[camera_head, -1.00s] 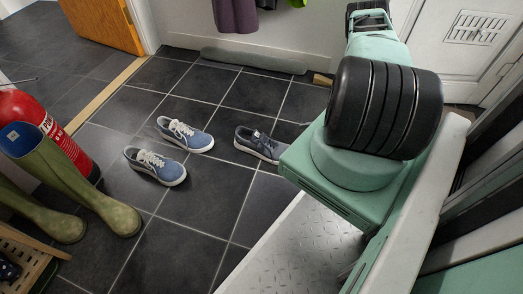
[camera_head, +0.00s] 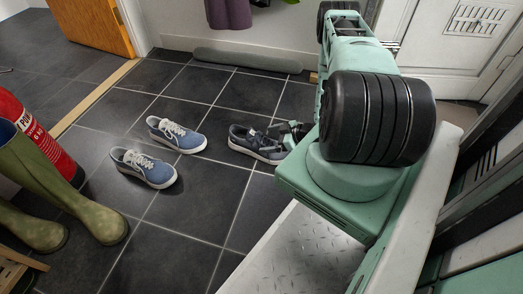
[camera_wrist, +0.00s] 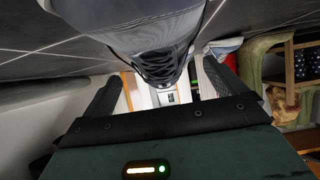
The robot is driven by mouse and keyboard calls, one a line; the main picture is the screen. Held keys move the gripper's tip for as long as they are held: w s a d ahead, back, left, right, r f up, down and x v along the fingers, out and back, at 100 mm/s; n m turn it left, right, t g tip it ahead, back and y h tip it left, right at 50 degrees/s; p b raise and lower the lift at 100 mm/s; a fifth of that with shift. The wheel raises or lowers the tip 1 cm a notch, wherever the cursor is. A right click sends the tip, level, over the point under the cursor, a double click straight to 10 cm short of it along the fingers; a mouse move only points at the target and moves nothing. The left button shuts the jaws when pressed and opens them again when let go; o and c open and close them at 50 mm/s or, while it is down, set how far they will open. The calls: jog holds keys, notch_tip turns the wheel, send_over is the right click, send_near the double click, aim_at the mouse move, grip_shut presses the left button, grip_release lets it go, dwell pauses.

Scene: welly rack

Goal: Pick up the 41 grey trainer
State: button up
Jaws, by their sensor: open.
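A dark grey trainer (camera_head: 250,143) with dark laces and a pale sole stands on the tiles in the head view. In the wrist view the dark laced shoe (camera_wrist: 150,42) fills the upper middle. My gripper (camera_head: 292,131) is at the right end of this trainer in the head view, partly hidden by my arm. In the wrist view my gripper (camera_wrist: 160,75) is open, its two fingers spread to either side below the shoe. I cannot tell whether they touch it. No size mark is readable.
Two blue trainers with white laces, a rear one (camera_head: 177,134) and a front one (camera_head: 144,167), stand to the left. Green wellies (camera_head: 75,190) and a red extinguisher (camera_head: 45,140) are at far left. A grey roll (camera_head: 246,60) lies along the back wall.

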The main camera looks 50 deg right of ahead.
jog(key=shift+w+a+f+b, duration=0.3)
jog(key=shift+w+f+b, duration=0.05)
jog(key=shift+w+f, duration=0.3)
jog(key=shift+w+a, duration=0.1)
jog(key=shift+w, duration=0.2)
jog(key=c, duration=1.2)
jog(key=shift+c, duration=0.2)
jog(key=shift+r, duration=0.2)
